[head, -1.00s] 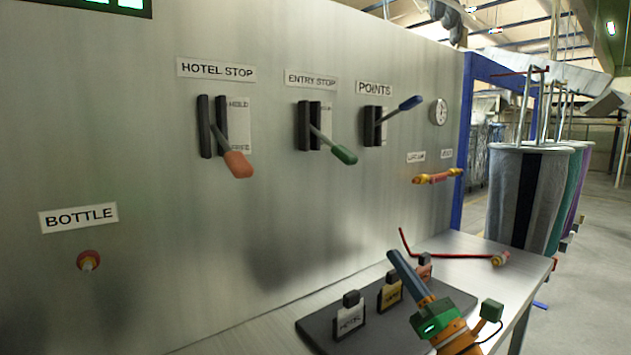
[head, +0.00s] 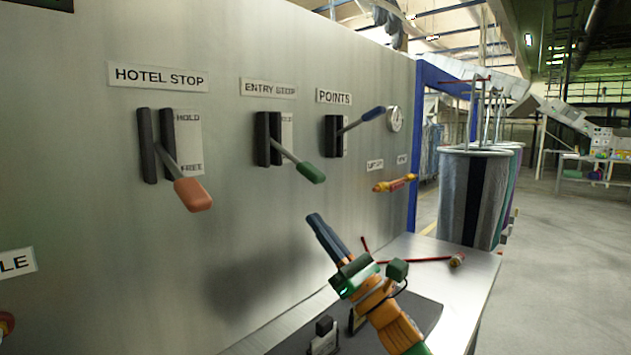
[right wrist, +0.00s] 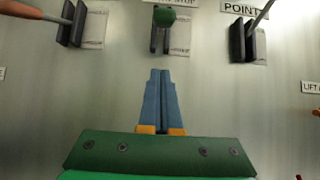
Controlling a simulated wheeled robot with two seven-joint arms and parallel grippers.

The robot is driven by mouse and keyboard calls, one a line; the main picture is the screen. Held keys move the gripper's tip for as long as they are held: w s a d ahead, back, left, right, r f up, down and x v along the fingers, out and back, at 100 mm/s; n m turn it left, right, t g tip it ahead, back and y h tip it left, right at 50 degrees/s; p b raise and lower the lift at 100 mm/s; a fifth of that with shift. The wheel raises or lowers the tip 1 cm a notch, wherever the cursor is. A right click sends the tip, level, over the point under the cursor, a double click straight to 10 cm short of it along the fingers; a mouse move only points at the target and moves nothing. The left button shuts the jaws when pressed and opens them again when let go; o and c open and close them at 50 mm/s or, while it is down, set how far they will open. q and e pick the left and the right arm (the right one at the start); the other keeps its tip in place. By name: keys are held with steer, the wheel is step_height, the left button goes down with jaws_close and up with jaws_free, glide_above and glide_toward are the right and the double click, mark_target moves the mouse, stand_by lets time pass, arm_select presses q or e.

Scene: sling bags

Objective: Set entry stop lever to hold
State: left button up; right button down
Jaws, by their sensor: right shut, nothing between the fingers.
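The entry stop lever has a green handle (head: 311,173) that slants down and out from its dark slotted bracket (head: 268,138). It sits under the ENTRY STOP label (head: 268,88) on the metal panel. In the right wrist view the green handle (right wrist: 164,17) is at the top centre, above my fingers. My right gripper (head: 314,219) is shut and empty, with blue fingers pointing up toward the panel below the lever, apart from it. Its shut fingers also show in the right wrist view (right wrist: 160,75). My left gripper is out of view.
The orange-handled hotel stop lever (head: 194,194) is to the left. Below are a red-and-yellow fitting (head: 395,184) and a metal table (head: 470,270) with a dark tag board (head: 428,314). Grey sling bags (head: 468,200) hang at right.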

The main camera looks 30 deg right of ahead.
steer(key=r+p, duration=0.1)
steer(key=r, duration=0.1)
steer(key=r+p, duration=0.1)
steer(key=r, duration=0.1)
steer(key=r+p, duration=0.1)
steer(key=shift+w+a+r+p, duration=0.15)
steer(key=shift+w+r+p, duration=0.2)
steer(key=shift+w+r, duration=0.05)
steer(key=shift+w, duration=0.1)
